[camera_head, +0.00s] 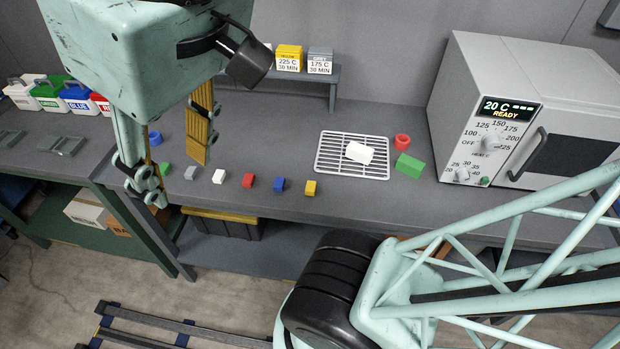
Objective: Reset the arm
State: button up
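My gripper (178,178) hangs at the upper left of the head view, pale green with yellow finger pads. Its two fingers are spread apart with nothing between them, so it is open and empty. It is in front of the left part of the grey bench (330,205). My arm's lattice link crosses the lower right of the view. The wrist hides part of the wall and of the bench behind it.
A row of small blocks, including a red block (248,181) and a yellow block (310,188), lies along the bench. An oven (455,110) stands right.

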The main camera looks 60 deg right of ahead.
jog(key=shift+s+f+b, duration=0.1)
jog(key=shift+f+b, duration=2.15)
jog(key=shift+f, duration=0.15)
